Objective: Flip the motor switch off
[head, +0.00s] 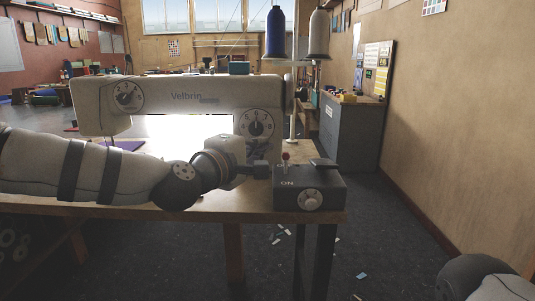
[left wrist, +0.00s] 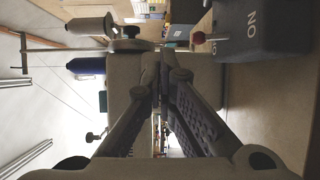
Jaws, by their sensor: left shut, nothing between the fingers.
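The motor switch is a dark box (head: 310,190) at the table's right front corner, marked ON on its front, with a pale round dial (head: 311,200). A thin lever with a red ball tip (head: 285,156) stands up from its left part. My left gripper (head: 262,170) is shut and empty, just left of the lever. In the left wrist view the shut fingertips (left wrist: 164,62) point toward the scene. The box (left wrist: 262,28) and red ball (left wrist: 198,38) are at upper right there, apart from the fingers. My right gripper is out of view.
A white sewing machine (head: 185,95) stands on the wooden table (head: 240,202) behind my left arm. Blue (head: 275,32) and pale (head: 319,34) thread spools rise behind it. A grey cabinet (head: 350,128) stands along the right wall. Scraps lie on the dark floor.

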